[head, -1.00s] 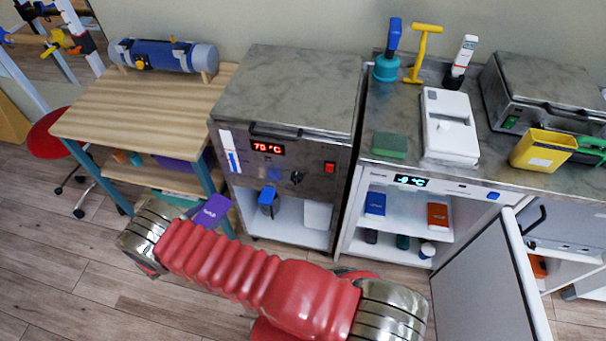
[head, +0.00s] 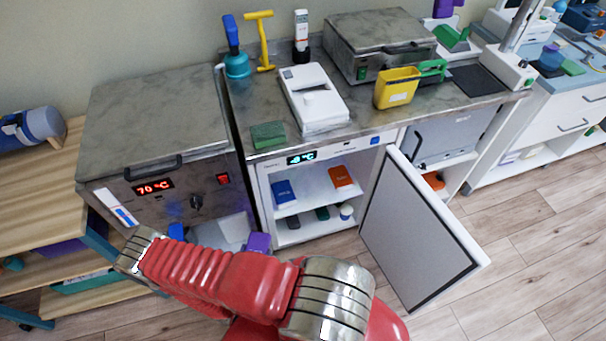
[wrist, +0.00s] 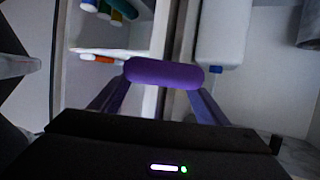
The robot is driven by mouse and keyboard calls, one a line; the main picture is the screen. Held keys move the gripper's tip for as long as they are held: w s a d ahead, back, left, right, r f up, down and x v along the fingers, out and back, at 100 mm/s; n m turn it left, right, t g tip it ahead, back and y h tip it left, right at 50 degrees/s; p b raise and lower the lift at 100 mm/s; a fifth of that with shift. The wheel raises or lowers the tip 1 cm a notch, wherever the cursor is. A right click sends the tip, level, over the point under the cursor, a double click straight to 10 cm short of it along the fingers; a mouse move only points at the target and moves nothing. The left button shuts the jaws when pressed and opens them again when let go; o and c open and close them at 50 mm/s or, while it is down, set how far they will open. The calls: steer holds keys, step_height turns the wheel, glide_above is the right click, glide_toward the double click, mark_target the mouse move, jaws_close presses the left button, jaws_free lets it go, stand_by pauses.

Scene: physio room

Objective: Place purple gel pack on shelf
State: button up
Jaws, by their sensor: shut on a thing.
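The purple gel pack (wrist: 165,74) is held between the two fingers of my gripper (wrist: 160,95) in the wrist view. In the head view the pack (head: 258,242) shows just past my red arm, low in front of the cabinets; my gripper itself is hidden there. The small fridge (head: 262,190) has its door (head: 415,230) swung open to the right. Its upper shelf (head: 312,190) bears a blue pack (head: 284,194) on the left and an orange pack (head: 341,177) on the right, with bare white surface between them.
Several small containers, one a white jar (head: 346,211), stand on the fridge's lower level. The heating cabinet (head: 160,150) reading 70 °C stands left of the fridge. The open door bounds the space on the right. A green block (head: 268,135) lies on the worktop.

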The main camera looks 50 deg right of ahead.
steer(key=s+d+n+t+y, duration=0.1)
steer(key=s+d, duration=0.2)
steer(key=d, duration=0.4)
steer(key=s+d, duration=0.3)
steer(key=d, duration=0.4)
steer(key=w+d+r+n+t, duration=0.1)
steer(key=w+d, duration=0.2)
steer(key=d, duration=0.2)
steer(key=w+d+r+n+y, duration=0.1)
steer(key=w+d, duration=0.1)
steer(key=d, duration=0.3)
steer(key=w+d+r+t+y, duration=0.1)
steer(key=w+d, duration=0.2)
steer(key=d, duration=0.2)
steer(key=shift+w+d+n+t, duration=0.3)
steer(key=shift+w+d+n, duration=0.05)
steer(key=shift+d+n, duration=0.05)
steer(key=d+r+n+t+y, duration=0.1)
steer(key=d+r, duration=0.2)
steer(key=d, duration=0.7)
steer(key=shift+w+d+r+n+y, duration=0.15)
steer(key=shift+w+r+n+y, duration=0.1)
steer(key=shift+n+y, duration=0.15)
glide_above(314, 190)
steer(key=shift+f, duration=2.9)
steer(key=shift+f, duration=0.1)
steer(key=shift+f, duration=2)
